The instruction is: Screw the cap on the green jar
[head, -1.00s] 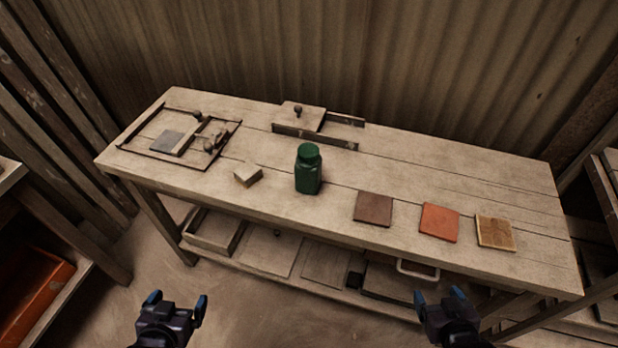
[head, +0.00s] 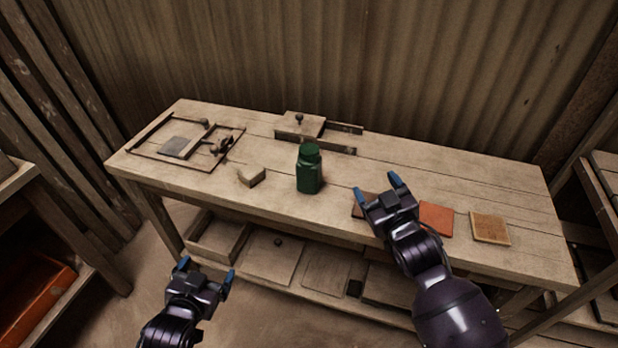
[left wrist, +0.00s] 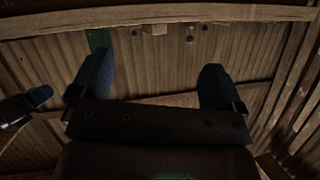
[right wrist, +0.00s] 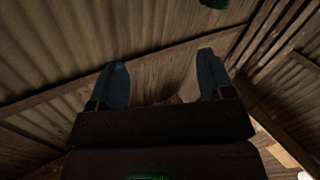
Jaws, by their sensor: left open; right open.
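The green jar (head: 309,178) stands upright on the workbench near its front middle. A green cap (head: 310,150) sits on top of the jar; I cannot tell how tight it is. My right gripper (head: 378,188) is open and empty, to the right of the jar and apart from it, in front of the brown tile (head: 360,210), which it partly hides. My left gripper (head: 206,270) is open and empty, low in front of the bench, left of the jar. A green piece, probably the jar, shows at the top edge of the right wrist view (right wrist: 214,3).
On the workbench (head: 440,180) an orange tile (head: 436,218) and a patterned tile (head: 490,229) lie to the right. A small block (head: 251,177) lies left of the jar. A framed press (head: 190,150) and a wooden box (head: 300,124) stand further back.

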